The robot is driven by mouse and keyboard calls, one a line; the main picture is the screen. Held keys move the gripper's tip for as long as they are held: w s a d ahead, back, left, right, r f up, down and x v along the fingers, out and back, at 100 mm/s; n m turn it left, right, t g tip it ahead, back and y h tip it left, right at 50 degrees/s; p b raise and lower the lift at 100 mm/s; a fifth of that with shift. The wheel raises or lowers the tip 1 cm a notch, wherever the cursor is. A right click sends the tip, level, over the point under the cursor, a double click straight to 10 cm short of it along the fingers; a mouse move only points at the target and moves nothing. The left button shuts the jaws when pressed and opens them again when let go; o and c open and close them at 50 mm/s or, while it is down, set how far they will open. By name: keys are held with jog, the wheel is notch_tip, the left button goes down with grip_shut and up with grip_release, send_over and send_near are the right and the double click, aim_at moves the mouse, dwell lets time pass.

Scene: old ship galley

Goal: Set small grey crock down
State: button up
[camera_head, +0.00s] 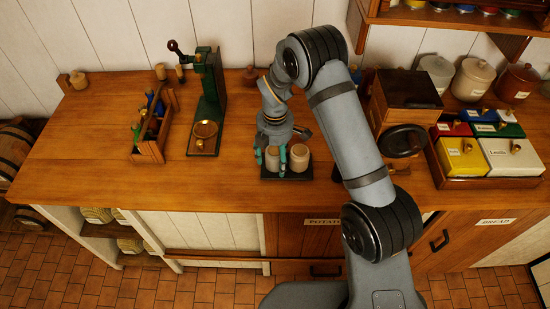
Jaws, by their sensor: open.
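Two small pale crocks stand upright side by side on a dark square tray (288,178) on the wooden counter. The left crock (272,163) looks greyish; the right crock (299,160) looks a little more beige. I cannot tell for certain from colour which is the small grey crock. My gripper (270,157) points down, with one teal finger on each side of the left crock. It is open. Whether a finger touches either crock is too small to tell. The back of the left crock is partly hidden by my gripper.
A wooden bottle carrier (151,145) and a green corking press (211,95) stand left on the counter (80,150).

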aim_at(275, 150)
notch_tip(275, 150, up, 12)
jog(key=shift+r+b, duration=0.15)
jog(key=shift+b, duration=0.95)
notch_tip(275, 150, down, 11)
jog(key=p, duration=0.2)
jog(key=shift+s+f+p, duration=0.1)
jog(key=shift+f+p, duration=0.1)
jog(key=shift+p, duration=0.2)
jog(key=shift+w+a, duration=0.1)
jog(key=shift+w, duration=0.15)
jog(key=shift+s+r+b, duration=0.1)
jog(key=shift+r+b, duration=0.75)
jog(key=shift+r, duration=1.75)
